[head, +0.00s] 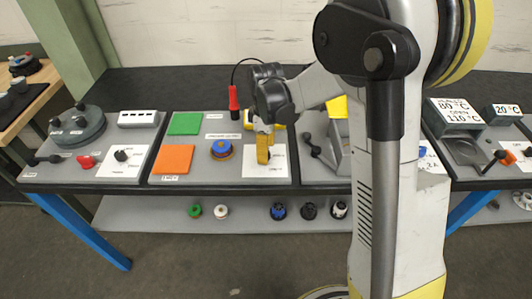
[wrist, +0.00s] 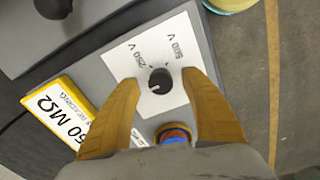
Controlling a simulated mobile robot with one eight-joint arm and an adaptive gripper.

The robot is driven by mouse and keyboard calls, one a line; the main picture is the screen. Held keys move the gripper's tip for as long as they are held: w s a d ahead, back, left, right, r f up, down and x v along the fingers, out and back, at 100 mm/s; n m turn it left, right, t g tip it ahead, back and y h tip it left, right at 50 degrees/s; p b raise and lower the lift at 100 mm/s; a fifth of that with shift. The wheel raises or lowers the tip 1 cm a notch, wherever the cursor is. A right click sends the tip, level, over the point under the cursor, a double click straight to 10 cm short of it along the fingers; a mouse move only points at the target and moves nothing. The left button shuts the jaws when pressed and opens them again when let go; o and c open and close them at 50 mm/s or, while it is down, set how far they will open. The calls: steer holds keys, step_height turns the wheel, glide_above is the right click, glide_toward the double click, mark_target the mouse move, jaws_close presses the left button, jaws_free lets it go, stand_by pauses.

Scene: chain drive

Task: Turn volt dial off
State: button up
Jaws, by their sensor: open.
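The volt dial (wrist: 160,80) is a small black round knob on a white plate (wrist: 125,58) in the wrist view. The plate reads 250 V and 500 V beside the dial; a further label at its lower edge is partly hidden by my gripper. A small white mark on the dial faces lower left, away from the two voltage labels. My gripper (wrist: 159,82) is open, its yellow fingers on either side of the dial, apart from it in the picture. In the head view my gripper (head: 263,150) is over the white plate (head: 282,168) and hides the dial.
A yellow-framed MΩ reading display (wrist: 58,115) is left of the plate in the wrist view. A blue round knob (head: 221,149), green pad (head: 185,123) and orange pad (head: 173,159) lie left of my gripper. A red probe (head: 233,98) with a black cable stands behind.

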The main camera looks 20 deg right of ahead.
step_height(320, 180, up, 11)
steer(key=shift+f, duration=0.1)
stand_by(0.4)
steer(key=s+r+m+t, duration=0.2)
steer(key=s+m, duration=0.3)
steer(key=s, duration=0.5)
steer(key=s+r+m+t, duration=0.2)
steer(key=s+m+t, duration=0.3)
steer(key=s, duration=0.4)
steer(key=shift+s+a+r+m, duration=0.15)
steer(key=shift+s+m, duration=0.25)
steer(key=shift+m, duration=0.4)
